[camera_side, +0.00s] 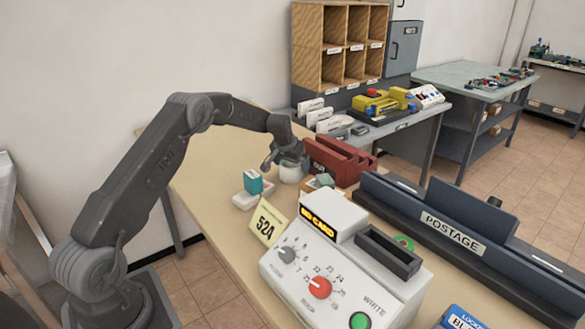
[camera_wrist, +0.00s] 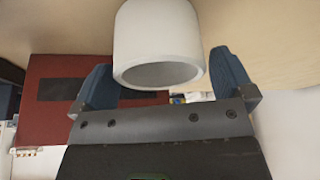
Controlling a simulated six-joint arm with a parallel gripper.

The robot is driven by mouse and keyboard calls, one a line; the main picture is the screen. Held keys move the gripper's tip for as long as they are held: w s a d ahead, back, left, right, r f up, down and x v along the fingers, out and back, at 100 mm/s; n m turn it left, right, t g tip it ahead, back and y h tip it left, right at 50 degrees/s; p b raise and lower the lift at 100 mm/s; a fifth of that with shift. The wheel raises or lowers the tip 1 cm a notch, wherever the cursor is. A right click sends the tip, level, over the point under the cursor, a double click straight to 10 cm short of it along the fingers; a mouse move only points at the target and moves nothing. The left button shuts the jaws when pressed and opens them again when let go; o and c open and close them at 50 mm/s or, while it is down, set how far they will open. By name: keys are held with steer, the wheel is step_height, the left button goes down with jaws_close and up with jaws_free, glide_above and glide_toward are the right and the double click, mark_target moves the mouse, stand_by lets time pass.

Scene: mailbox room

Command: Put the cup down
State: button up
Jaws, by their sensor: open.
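The white cup (camera_side: 290,173) stands on the tan table, below and beside my gripper (camera_side: 287,157), in front of the red slotted holder. In the wrist view the cup (camera_wrist: 157,40) is between my two blue fingers, its open rim toward the gripper's palm. My gripper (camera_wrist: 165,78) is open, with a visible gap between each finger and the cup wall. The side view is too small to show the fingertips clearly, and my wrist hides part of the cup's top.
A dark red holder (camera_side: 340,160) stands close to the right of the cup. A teal block (camera_side: 253,182) sits on a white tray to its left. A white dial box (camera_side: 330,262) and a dark postage rack (camera_side: 440,225) fill the front right. The tabletop behind is clear.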

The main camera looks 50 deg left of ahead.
steer(key=v, duration=1)
steer(key=s+d+r+m+t, duration=0.1)
steer(key=s+d+r, duration=0.65)
steer(key=d, duration=0.25)
steer(key=s+d+r+m, duration=0.1)
steer(key=s+d+r, duration=0.6)
steer(key=s+d, duration=0.15)
steer(key=s+d+f+m+h, duration=0.1)
steer(key=s+d, duration=0.4)
steer(key=s, duration=0.4)
steer(key=s+d+f+m, duration=0.1)
steer(key=s+d, duration=0.3)
steer(key=s, duration=0.6)
steer(key=shift+s+d+f+m+h, duration=0.2)
steer(key=shift+d+f+m+h, duration=0.1)
steer(key=shift+d+f+h, duration=0.1)
